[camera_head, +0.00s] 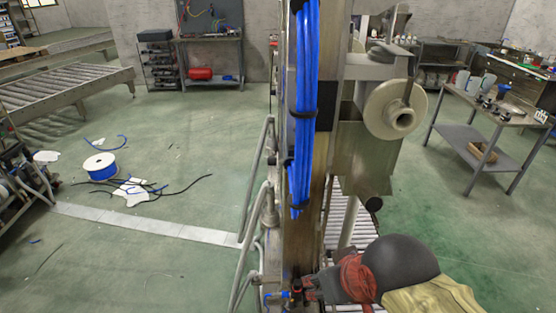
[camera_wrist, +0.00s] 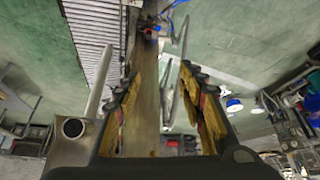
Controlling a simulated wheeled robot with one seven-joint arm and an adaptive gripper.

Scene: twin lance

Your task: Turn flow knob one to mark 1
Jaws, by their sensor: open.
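My gripper (camera_wrist: 159,74) is open in the wrist view, its two worn yellow-padded fingers apart with nothing held between them. Beyond the fingertips, a small blue and red fitting (camera_wrist: 152,30) sits on the metal post (camera_wrist: 147,95). In the head view, a small blue and red fitting (camera_head: 284,294) shows low on the post, just left of my gripper (camera_head: 304,289). I cannot tell which part is flow knob one. Its mark and pointer are too small to read. My gripper's fingers are hard to make out in the head view.
Blue hoses (camera_head: 303,110) hang down the post. Bent metal rails (camera_head: 257,190) stand to its left. A metal box (camera_head: 365,150) and a pale roller (camera_head: 392,110) are on its right.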

